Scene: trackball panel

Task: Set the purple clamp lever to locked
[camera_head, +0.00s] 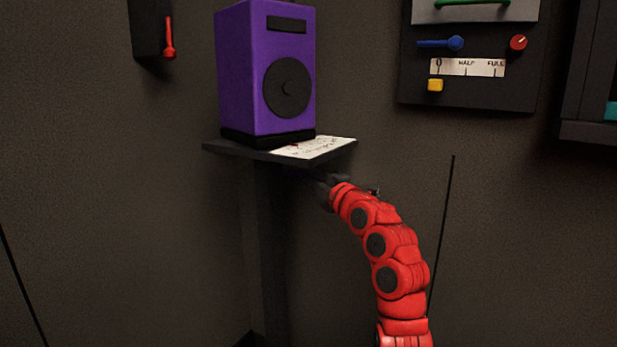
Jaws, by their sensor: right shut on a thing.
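My right gripper (323,187) is dark and sits just under the right front corner of the small shelf (228,149), at the end of my red arm. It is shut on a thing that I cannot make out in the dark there. No purple clamp lever can be made out. The purple thing in view is a tall box (243,75) with a round black disc on its front, upright on the shelf. My left gripper is not in view.
A paper with writing (318,149) lies on the shelf. A red lever (169,38) hangs on a dark wall box at upper left.

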